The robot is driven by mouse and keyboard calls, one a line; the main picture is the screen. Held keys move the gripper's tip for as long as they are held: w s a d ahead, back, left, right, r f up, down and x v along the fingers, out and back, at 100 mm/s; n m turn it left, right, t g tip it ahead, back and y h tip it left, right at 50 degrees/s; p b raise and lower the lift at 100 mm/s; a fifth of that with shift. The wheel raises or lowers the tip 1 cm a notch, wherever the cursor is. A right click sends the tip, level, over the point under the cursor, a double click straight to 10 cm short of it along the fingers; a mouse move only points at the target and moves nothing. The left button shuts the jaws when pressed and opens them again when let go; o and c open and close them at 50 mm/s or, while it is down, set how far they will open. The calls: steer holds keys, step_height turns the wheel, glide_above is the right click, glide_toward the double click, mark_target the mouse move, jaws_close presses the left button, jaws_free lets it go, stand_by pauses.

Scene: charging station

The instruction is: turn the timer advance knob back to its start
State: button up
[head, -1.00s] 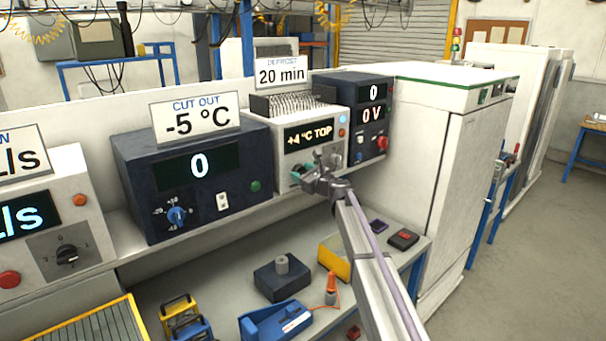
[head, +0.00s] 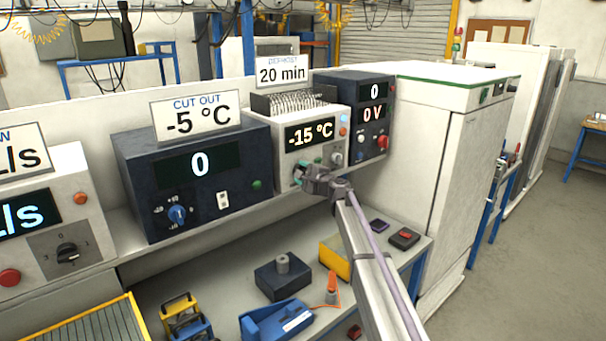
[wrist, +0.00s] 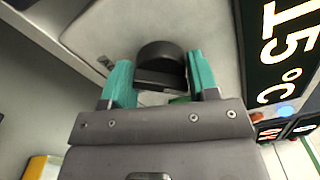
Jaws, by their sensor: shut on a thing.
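The white unit (head: 285,150) under the "DEFROST 20 min" sign has a display (head: 310,133) reading -15 °C. My gripper (head: 300,172) is at the lower left of its front panel. In the wrist view, my gripper's teal fingers (wrist: 160,62) are on either side of a black round knob (wrist: 159,52) with a raised grip bar, and are shut on it. In the head view the knob is mostly hidden by my gripper. Any marks around the knob cannot be read.
A dark box reading 0 under a "CUT OUT -5 °C" sign (head: 195,117) stands to the left. A dark box (head: 357,110) reading 0 and 0 V stands close on the right. The bench below holds a dark block (head: 282,279) and a blue tool (head: 275,318).

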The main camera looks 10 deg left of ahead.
steer(key=n, duration=0.4)
steer(key=shift+f+n, duration=0.15)
steer(key=shift+n, duration=1.95)
steer(key=o, duration=0.9)
steer(key=v, duration=1)
steer(key=shift+s+d, duration=0.25)
steer(key=shift+d, duration=0.05)
